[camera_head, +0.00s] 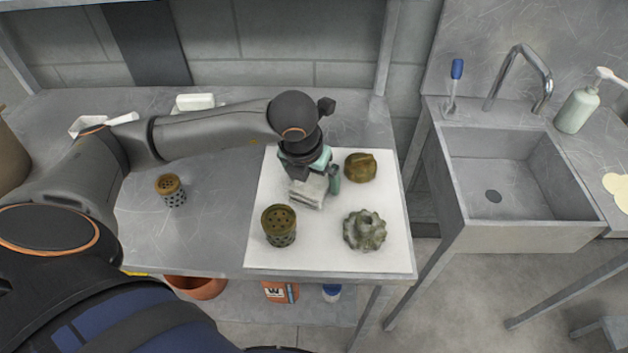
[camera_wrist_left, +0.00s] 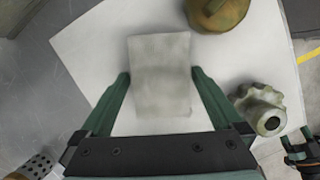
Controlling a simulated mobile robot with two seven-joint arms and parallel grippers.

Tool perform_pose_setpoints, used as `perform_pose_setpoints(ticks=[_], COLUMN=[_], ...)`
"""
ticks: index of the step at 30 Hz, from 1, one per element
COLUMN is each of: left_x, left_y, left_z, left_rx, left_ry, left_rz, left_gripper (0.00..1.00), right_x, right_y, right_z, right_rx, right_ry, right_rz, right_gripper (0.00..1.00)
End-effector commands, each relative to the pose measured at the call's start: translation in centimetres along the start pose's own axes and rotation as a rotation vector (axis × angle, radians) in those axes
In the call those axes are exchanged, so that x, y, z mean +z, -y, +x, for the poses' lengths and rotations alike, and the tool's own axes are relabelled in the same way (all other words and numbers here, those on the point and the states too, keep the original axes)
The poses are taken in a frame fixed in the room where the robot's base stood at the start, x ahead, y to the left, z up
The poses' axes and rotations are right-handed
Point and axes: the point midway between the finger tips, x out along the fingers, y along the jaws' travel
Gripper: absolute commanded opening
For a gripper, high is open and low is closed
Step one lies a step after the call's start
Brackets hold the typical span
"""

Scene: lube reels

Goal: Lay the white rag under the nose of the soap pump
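The rag (camera_wrist_left: 160,75), off-white and rectangular, lies flat on the white mat; it also shows in the head view (camera_head: 308,191), partly hidden by my left gripper (camera_head: 318,176). In the left wrist view, my left gripper's green fingers (camera_wrist_left: 160,82) stand apart, one along each side edge of the rag. I see no clear grip on it. The soap pump (camera_head: 577,110) is a pale green bottle with a white top, on the counter right of the sink. Its white nose (camera_head: 611,77) points right.
Around the rag on the mat (camera_head: 263,185) are a perforated brown cup (camera_head: 279,227), a brown lumpy part (camera_head: 361,167) and a grey-green toothed part (camera_head: 364,231). The sink (camera_head: 493,195) and a floor gap lie to the right. A cream patch (camera_head: 618,188) is on the right counter.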

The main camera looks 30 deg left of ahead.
Motion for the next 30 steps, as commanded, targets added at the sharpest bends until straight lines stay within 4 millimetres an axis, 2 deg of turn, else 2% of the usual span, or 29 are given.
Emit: perform_pose_setpoints(ticks=[2,21,30], left_x=[0.00,0.03,0.30], left_y=[0.02,0.02,-0.13], left_z=[-0.03,-0.08,-0.45], left_rx=[-0.001,-0.001,-0.001], left_ry=[0.000,0.001,0.001], left_rz=[0.000,0.000,0.000], left_gripper=[0.91,0.19,0.18], right_x=[0.00,-0.01,-0.21], right_y=[0.00,0.01,0.02], right_z=[0.00,0.00,-0.18], right_rx=[0.000,0.000,0.000], right_ry=[0.000,0.000,0.000], right_rz=[0.000,0.000,0.000], right_gripper=[0.85,0.85,0.85])
